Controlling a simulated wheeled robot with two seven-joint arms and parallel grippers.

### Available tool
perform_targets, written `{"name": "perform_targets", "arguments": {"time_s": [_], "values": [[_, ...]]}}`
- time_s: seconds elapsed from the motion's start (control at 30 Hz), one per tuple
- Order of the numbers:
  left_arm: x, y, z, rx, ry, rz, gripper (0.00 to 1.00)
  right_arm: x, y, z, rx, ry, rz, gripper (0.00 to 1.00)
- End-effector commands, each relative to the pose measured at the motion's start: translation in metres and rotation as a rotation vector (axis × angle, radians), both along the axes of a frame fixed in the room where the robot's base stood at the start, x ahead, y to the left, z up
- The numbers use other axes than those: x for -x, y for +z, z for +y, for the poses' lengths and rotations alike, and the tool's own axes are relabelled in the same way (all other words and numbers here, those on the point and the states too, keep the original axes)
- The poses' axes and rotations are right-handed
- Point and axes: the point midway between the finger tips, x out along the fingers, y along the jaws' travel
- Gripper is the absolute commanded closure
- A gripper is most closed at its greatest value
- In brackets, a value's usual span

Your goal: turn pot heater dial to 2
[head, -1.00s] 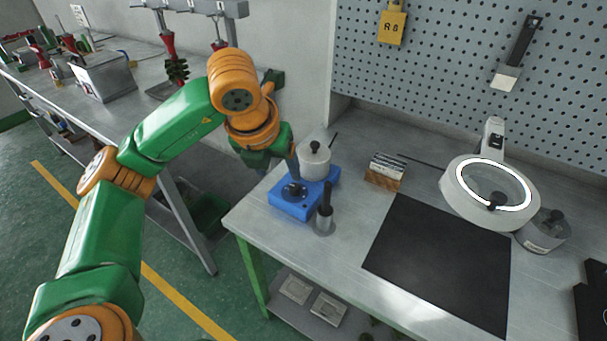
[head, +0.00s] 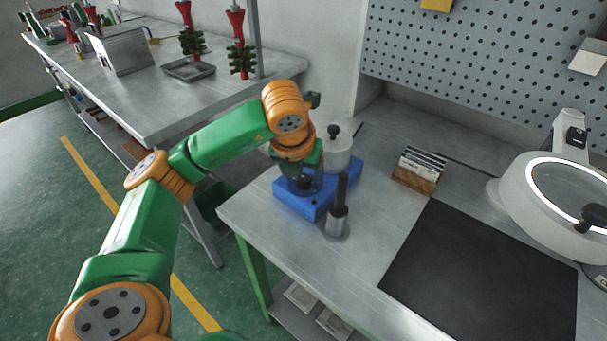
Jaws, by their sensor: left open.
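The pot heater is a blue box (head: 293,205) near the left corner of the workbench. A pale pot (head: 340,152) with a black knob on its lid stands at its back. The black dial (head: 312,184) is on the blue top at the front and is partly covered by my left gripper. My left gripper (head: 304,181) points down over the dial, its fingertips at or just above it; it is open. The dial's marks are too small to read. My right gripper is not in view.
A metal holder with a black-handled tool (head: 338,215) stands close to the heater's right front. A wooden block with cards (head: 419,170) and a black mat (head: 480,275) lie farther right. A ring-lamp magnifier (head: 565,200) is at the right edge.

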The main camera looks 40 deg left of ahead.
Motion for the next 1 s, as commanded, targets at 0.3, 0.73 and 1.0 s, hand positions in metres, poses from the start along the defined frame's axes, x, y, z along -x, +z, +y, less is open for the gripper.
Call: {"name": "perform_targets", "arguments": {"time_s": [0.3, 0.73, 1.0], "values": [[0.0, 0.0, 0.0, 0.0, 0.0, 0.0, 0.8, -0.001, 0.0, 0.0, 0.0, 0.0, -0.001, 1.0], [0.0, 0.0, 0.0, 0.001, -0.043, 0.0, 1.0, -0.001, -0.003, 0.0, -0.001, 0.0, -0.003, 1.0], [0.001, -0.001, 0.002, 0.0, -0.219, 0.0, 1.0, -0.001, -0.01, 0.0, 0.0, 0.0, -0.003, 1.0]]}}
